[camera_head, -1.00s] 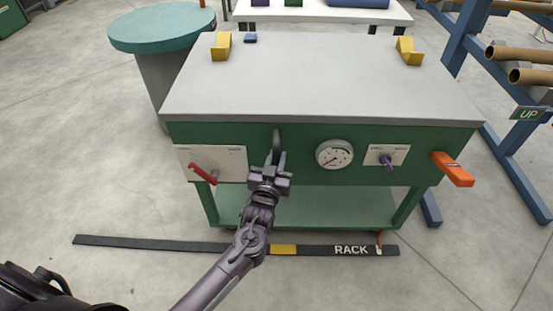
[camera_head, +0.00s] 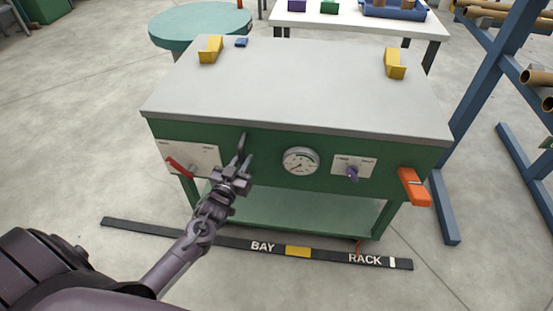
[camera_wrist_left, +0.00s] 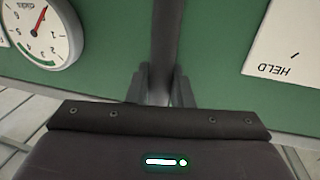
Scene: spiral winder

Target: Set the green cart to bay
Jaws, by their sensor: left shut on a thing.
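The green cart (camera_head: 267,158) has a grey top and stands behind a dark floor strip (camera_head: 160,230). The strip is marked BAY (camera_head: 263,246) on the left and RACK (camera_head: 365,259) on the right, with a yellow block (camera_head: 298,252) between. My left gripper (camera_head: 238,168) is shut on the cart's dark upright handle (camera_head: 241,146). The left wrist view shows the handle (camera_wrist_left: 165,45) between its fingers. My right gripper is out of view.
The cart's front carries a red lever (camera_head: 179,168), a round gauge (camera_head: 300,161), a purple knob (camera_head: 352,173) and an orange handle (camera_head: 414,187). A blue rack (camera_head: 497,70) with tubes stands right. A round teal table (camera_head: 200,26) is behind left.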

